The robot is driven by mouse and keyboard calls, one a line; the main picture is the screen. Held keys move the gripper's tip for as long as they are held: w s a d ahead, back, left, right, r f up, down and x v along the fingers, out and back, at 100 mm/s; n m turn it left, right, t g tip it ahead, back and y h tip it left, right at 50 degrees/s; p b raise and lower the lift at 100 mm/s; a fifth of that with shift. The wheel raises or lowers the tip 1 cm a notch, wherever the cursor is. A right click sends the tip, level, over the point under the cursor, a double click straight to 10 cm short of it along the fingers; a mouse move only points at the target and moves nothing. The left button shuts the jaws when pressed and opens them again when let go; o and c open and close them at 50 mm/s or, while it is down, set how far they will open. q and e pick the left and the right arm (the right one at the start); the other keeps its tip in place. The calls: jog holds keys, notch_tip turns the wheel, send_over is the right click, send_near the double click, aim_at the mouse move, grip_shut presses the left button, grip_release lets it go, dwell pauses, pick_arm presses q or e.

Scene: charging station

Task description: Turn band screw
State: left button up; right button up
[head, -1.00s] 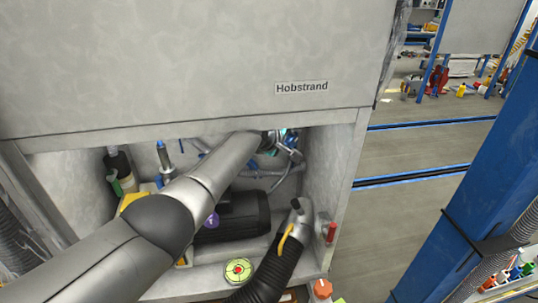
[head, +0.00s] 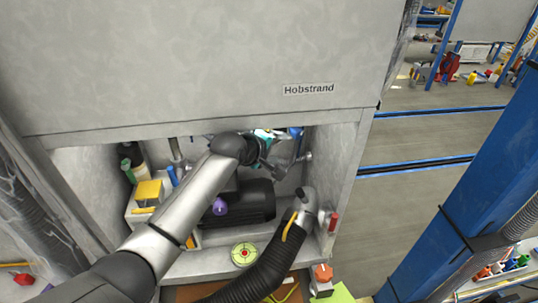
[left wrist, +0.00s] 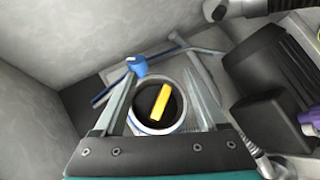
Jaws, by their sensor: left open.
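My left gripper (left wrist: 160,78) is open in the left wrist view, its two fingers spread, with nothing held between them. Beyond them is a round dark opening with a white rim and blue edging (left wrist: 153,128). A yellow bar (left wrist: 160,102) lies across this opening. A small blue knob-like part (left wrist: 137,65) sits near the left fingertip; I cannot tell whether it is the band screw. In the head view my left arm reaches into the cabinet, and its gripper is partly hidden under the upper edge. My right gripper is not in view.
The grey cabinet (head: 220,60) has an overhanging front and side walls. Inside are a black motor-like cylinder (head: 250,200) and a yellow box (head: 149,193). A black corrugated hose (head: 265,270) with a metal end stands in front. A round green gauge (head: 244,254) lies on the ledge.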

pick_arm(q)
jog(key=shift+s+a, duration=0.6)
jog(key=shift+s, duration=0.35)
jog(key=shift+s+a, duration=0.55)
jog(key=shift+s, duration=0.4)
